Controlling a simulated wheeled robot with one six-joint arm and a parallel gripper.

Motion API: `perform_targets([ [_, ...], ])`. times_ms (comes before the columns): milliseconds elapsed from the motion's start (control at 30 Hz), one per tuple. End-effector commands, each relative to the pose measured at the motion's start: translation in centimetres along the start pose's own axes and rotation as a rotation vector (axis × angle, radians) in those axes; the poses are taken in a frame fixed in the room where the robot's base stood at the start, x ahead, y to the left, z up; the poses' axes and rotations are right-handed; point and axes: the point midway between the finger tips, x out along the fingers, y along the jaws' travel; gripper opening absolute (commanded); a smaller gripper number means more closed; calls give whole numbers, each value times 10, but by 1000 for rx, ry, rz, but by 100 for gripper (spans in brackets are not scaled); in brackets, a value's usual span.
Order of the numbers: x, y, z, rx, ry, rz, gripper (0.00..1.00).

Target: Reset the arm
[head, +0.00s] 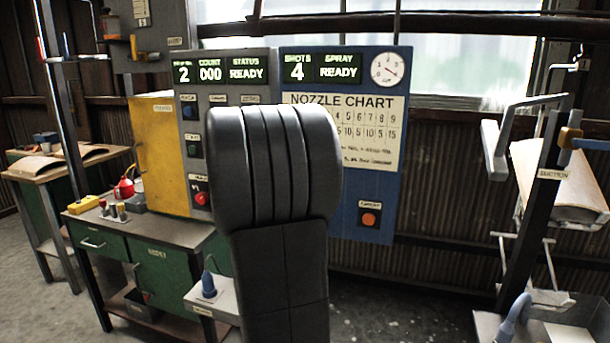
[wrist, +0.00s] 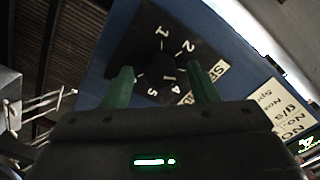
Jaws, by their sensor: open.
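My arm (head: 285,210) stands upright in the middle of the head view, and my gripper is hidden behind it there. In the wrist view my gripper (wrist: 161,84) shows two green fingers, spread apart. They point at a black numbered dial (wrist: 140,35) on a blue panel. A dark knob (wrist: 160,72) shows between the fingers; I cannot tell whether they touch it.
The blue panel (head: 355,215) carries a nozzle chart, a gauge and an orange button (head: 370,218). A yellow cabinet (head: 163,155) stands left, above a green workbench (head: 165,270). A dark post (head: 540,200) with a suction label stands right.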

Motion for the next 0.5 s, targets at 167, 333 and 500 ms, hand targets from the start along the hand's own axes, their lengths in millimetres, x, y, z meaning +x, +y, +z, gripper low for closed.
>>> perform_targets([
  [167,0,-4,-3,-120,-2,2,54],
  [333,0,-3,-3,-229,-3,3,54],
  [500,0,-3,-3,-330,-2,2,54],
])
